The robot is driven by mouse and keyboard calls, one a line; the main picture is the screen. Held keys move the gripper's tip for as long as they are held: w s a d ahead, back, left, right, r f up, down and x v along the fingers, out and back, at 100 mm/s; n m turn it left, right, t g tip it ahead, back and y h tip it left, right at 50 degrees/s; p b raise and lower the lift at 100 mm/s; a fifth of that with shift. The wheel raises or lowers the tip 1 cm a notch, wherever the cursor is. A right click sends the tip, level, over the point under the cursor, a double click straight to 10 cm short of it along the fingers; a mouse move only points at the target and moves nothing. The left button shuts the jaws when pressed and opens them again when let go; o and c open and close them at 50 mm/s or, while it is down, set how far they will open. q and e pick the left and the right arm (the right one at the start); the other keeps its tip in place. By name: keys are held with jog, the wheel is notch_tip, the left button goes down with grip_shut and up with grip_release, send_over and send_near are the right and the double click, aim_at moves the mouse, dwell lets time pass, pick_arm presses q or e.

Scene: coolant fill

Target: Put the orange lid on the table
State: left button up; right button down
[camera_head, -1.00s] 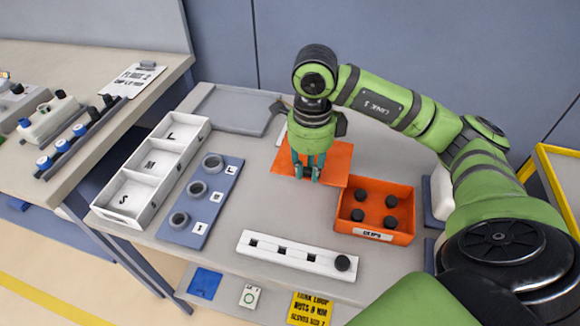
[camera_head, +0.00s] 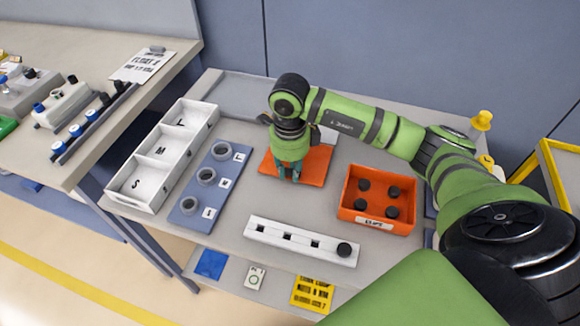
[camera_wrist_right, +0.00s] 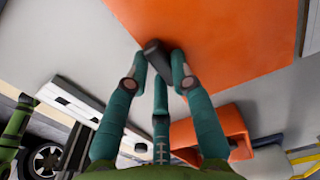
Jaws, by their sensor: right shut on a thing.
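The orange lid (camera_head: 313,168) is a flat square plate beneath my right gripper (camera_head: 289,173), in the middle of the table (camera_head: 240,240). In the right wrist view the lid (camera_wrist_right: 235,35) fills the upper part, with a dark knob (camera_wrist_right: 153,50) on it. The teal fingers of my right gripper (camera_wrist_right: 160,66) are shut around this knob. The lid lies level and low; I cannot tell whether it touches the table. The hand hides part of its far left side. My left gripper is not in view.
The open orange box (camera_head: 378,225) with several black caps stands right of the lid. A white slotted strip (camera_head: 270,236) is nearer, a blue plate with rings (camera_head: 190,212) and a white divided tray (camera_head: 150,207) are left. Bare table lies between lid and strip.

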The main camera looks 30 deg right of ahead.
jog(key=shift+f, duration=0.2)
jog(key=c, duration=1.1)
grip_release()
jog(key=shift+o, duration=0.2)
jog(key=shift+r, duration=0.1)
jog(key=shift+r, duration=0.55)
notch_tip(320, 180, up, 11)
jog(key=b, duration=0.2)
